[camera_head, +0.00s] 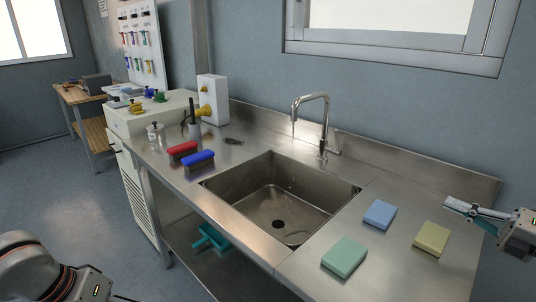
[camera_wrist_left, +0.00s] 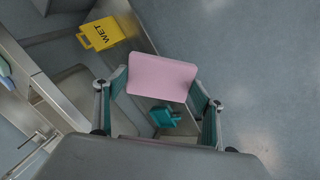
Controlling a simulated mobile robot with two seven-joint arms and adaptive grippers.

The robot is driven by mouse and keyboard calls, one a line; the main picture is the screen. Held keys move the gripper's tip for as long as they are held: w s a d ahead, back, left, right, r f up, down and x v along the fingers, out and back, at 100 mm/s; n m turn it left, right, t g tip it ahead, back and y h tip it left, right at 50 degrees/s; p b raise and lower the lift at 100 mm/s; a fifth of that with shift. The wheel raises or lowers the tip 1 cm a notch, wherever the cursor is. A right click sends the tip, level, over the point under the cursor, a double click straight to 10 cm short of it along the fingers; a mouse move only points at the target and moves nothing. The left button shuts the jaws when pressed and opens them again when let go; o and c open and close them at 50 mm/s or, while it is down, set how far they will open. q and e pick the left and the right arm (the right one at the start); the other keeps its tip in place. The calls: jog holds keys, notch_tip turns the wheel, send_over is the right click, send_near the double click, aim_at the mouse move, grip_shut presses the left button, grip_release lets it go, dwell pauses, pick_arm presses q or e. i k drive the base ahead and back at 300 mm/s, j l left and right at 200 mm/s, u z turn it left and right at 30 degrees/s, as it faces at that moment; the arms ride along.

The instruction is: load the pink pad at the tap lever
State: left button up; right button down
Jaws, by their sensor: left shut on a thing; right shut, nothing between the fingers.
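The pink pad (camera_wrist_left: 162,77) is between the fingers of my left gripper (camera_wrist_left: 158,88) in the left wrist view, held clear in the air. The left gripper is shut on it; it is out of the head view. The tap (camera_head: 314,112) stands behind the sink, with its lever (camera_head: 336,143) on the right side of its base. My right gripper (camera_head: 466,209) is shut and empty at the right, above the counter near the yellow pad (camera_head: 432,238). The blue pad (camera_head: 380,214) and green pad (camera_head: 344,256) lie on the counter right of the sink.
The sink (camera_head: 278,205) is empty. Left of it lie a red brush (camera_head: 184,151) and a blue brush (camera_head: 199,160). A teal dustpan (camera_head: 211,238) is on the lower shelf. Counter around the tap base looks clear.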

aim_at(336, 152)
jog(key=i+j, duration=0.65)
jog(key=i, duration=0.15)
